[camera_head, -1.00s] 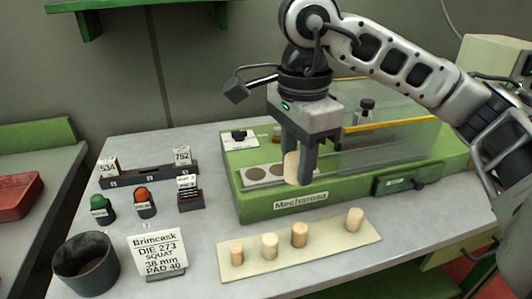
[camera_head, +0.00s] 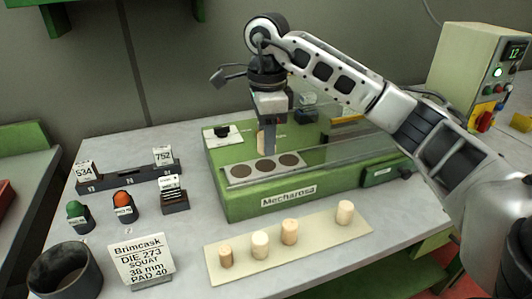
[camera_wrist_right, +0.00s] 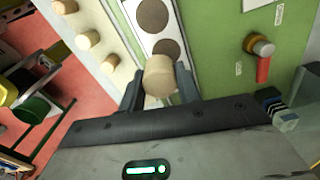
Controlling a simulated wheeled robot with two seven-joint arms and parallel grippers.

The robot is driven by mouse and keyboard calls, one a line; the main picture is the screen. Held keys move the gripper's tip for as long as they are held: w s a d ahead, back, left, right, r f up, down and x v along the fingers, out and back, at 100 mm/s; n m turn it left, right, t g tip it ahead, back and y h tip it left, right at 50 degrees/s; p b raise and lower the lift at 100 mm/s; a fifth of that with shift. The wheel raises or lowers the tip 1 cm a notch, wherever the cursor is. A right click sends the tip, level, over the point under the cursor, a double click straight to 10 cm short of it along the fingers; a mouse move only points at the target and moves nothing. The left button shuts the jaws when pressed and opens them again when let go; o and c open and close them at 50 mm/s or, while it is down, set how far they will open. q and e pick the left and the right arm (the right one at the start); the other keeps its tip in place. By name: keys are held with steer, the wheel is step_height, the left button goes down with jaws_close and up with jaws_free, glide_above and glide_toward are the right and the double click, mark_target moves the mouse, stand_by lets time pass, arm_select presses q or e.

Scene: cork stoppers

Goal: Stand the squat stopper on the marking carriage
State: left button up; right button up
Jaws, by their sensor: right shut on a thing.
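My right gripper (camera_head: 266,145) is shut on a pale cork stopper (camera_head: 260,140), held upright. In the right wrist view, the stopper (camera_wrist_right: 159,76) sits between the two fingers (camera_wrist_right: 160,92). The marking carriage (camera_head: 233,172) is a light plate with three dark round pads on the green machine. In the head view, the gripper is behind the pads. In the wrist view, the carriage (camera_wrist_right: 136,18) runs beyond the stopper and two pads show. I cannot tell whether the stopper touches a surface. My left gripper is not in view.
Several other stoppers stand on a cream board (camera_head: 310,248) before the green machine (camera_head: 240,205). A card (camera_head: 141,260) reads DIE 273, SQUAT, 38 mm, PAD 40. A dark cup (camera_head: 65,272), stamps and a die rack (camera_head: 125,177) stand left. A clear guard (camera_head: 345,140) is right of the gripper.

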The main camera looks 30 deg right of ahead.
mark_target(266, 166)
steer(key=shift+w+d+f, duration=0.1)
steer(key=shift+w+f, duration=0.2)
steer(key=shift+f, duration=0.1)
steer(key=f, duration=0.3)
steer(key=shift+w+d+f, duration=0.1)
steer(key=shift+w+f, duration=0.1)
steer(key=shift+f, duration=0.2)
steer(key=o, duration=0.9)
steer(key=shift+o, duration=0.2)
